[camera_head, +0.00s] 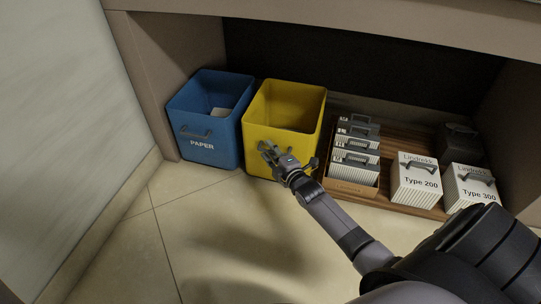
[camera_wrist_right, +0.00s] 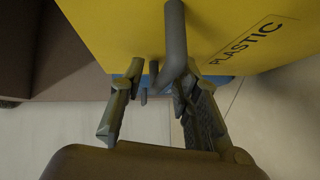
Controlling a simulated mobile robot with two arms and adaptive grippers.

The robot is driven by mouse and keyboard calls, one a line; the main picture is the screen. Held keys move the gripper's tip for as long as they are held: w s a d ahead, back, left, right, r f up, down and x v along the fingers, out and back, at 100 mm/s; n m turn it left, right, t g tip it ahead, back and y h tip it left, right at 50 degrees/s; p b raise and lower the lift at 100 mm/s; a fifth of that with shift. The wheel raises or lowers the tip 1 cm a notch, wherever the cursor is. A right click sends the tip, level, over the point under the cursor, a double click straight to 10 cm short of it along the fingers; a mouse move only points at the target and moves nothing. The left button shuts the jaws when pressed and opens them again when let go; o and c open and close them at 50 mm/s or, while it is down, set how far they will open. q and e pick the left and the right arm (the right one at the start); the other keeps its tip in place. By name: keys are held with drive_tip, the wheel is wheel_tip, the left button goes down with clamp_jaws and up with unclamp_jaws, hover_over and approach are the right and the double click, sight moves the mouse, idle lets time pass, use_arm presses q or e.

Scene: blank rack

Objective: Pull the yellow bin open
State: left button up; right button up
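The yellow bin (camera_head: 258,132) stands upright on the floor under the counter, beside the blue bin. Its yellow front fills the top of the right wrist view (camera_wrist_right: 100,30), with the word PLASTIC on it. A grey bar handle (camera_wrist_right: 175,40) sticks out from that front. My right gripper (camera_head: 269,153) is at the bin's front. In the right wrist view its two fingers (camera_wrist_right: 160,80) are spread, with the handle's lower end between them, nearer the right finger. Whether they touch it I cannot tell. My left gripper is out of view.
The blue PAPER bin (camera_head: 208,148) stands left of the yellow one. To the right, a box of upright files (camera_head: 352,190) and white Type 200 (camera_head: 416,180) and Type 300 (camera_head: 470,187) boxes sit on a wooden board. The tiled floor (camera_head: 190,235) in front is clear.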

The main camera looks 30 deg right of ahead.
drive_tip(key=shift+w, duration=0.1)
drive_tip(key=shift+c, duration=0.4)
clamp_jaws()
idle(0.5)
